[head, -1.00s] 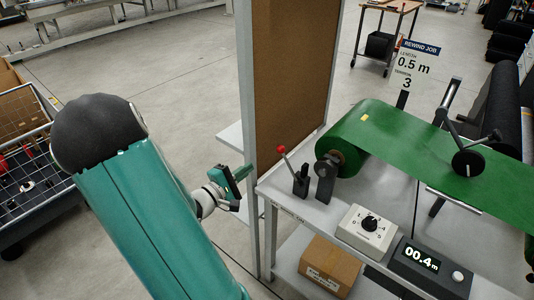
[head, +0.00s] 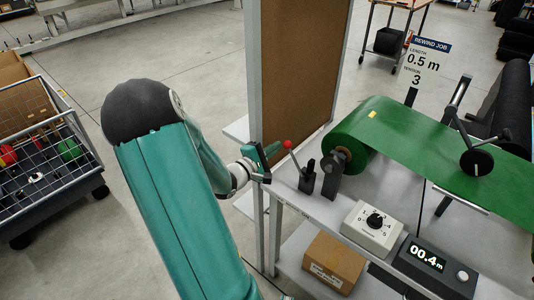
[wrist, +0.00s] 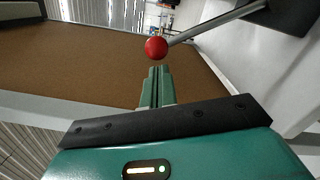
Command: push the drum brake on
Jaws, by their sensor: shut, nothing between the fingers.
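The drum brake lever has a red ball knob (head: 287,144) on a thin grey rod rising from a black base (head: 307,178) on the bench beside the green roll. The rod leans left in the head view. My gripper (head: 276,150) is shut and empty, with its fingertips close to the left of the knob. In the wrist view the knob (wrist: 156,48) stands just beyond the tips of my shut fingers (wrist: 157,72), and the rod (wrist: 215,21) runs off to the upper right. I cannot tell whether the fingertips touch the knob.
The green roll (head: 350,140) is on the bench behind the lever. A dial box (head: 371,228) and a display reading 00.4 m (head: 428,258) stand in front. A brown panel (head: 298,70) rises behind my gripper. A wire cart (head: 45,175) stands at left.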

